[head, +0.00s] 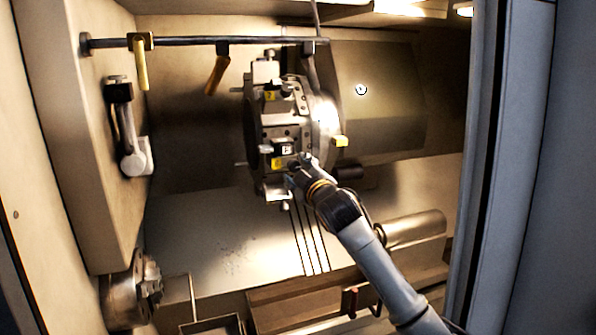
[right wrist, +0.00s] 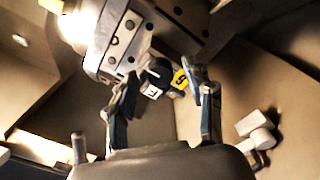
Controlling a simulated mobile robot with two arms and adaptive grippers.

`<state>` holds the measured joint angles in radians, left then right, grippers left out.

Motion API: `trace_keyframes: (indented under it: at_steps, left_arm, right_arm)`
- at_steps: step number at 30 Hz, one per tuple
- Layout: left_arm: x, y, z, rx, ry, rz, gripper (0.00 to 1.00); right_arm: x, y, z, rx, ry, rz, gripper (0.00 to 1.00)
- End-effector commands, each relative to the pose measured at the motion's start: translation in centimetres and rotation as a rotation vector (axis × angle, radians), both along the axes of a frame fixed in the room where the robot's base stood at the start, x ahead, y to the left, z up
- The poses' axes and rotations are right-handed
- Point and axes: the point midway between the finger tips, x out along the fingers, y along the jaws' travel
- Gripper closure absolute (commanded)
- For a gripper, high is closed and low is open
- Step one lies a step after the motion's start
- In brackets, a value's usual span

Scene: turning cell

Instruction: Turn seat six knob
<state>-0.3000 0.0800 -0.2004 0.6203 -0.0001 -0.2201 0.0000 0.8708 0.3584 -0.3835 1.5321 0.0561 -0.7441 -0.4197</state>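The tool turret (head: 308,128) stands in the middle of the machine, ringed with tool seats. On its lower front is a dark block with a white label (head: 285,149), with a yellow tag (head: 278,162) below it. My right gripper (head: 299,166) reaches up from the lower right to this block. In the right wrist view my right gripper (right wrist: 162,82) has its fingers apart. A dark knob-like piece (right wrist: 158,74) with a white label and a yellow numbered tag (right wrist: 180,79) shows between and beyond the fingertips. Contact and the tag's number cannot be told. My left gripper is not in view.
A rail (head: 190,41) with yellow-handled hooks crosses above. A chuck (head: 128,292) is at the lower left, and a hinged arm (head: 130,135) is on the left wall. A metal cylinder (head: 412,229) lies right of my arm. A door edge (head: 487,160) stands at right.

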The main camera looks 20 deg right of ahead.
Motion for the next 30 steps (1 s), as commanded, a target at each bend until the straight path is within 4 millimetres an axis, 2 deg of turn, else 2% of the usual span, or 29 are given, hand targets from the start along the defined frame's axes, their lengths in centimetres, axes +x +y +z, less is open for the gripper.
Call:
trace_keyframes:
  at_steps: [5, 8, 21, 25, 30]
  left_arm:
    - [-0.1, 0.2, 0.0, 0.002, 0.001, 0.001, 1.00]
    - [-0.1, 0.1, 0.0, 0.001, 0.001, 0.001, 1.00]
    - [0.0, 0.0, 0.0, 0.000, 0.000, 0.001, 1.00]
    - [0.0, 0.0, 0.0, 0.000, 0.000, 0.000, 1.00]
    - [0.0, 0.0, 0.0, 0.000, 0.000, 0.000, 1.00]
  right_arm:
    - [-0.2, 0.0, 0.0, -0.001, -0.001, 0.000, 0.48]
    - [-1.0, -0.1, 0.0, -0.001, -0.001, 0.000, 0.48]
    - [-9.2, -0.3, 0.0, -0.001, -0.001, 0.002, 0.48]
    - [-11.0, -0.4, -0.1, -0.001, 0.000, 0.000, 0.48]
    - [-11.9, -0.4, 0.0, 0.000, -0.001, 0.001, 0.48]
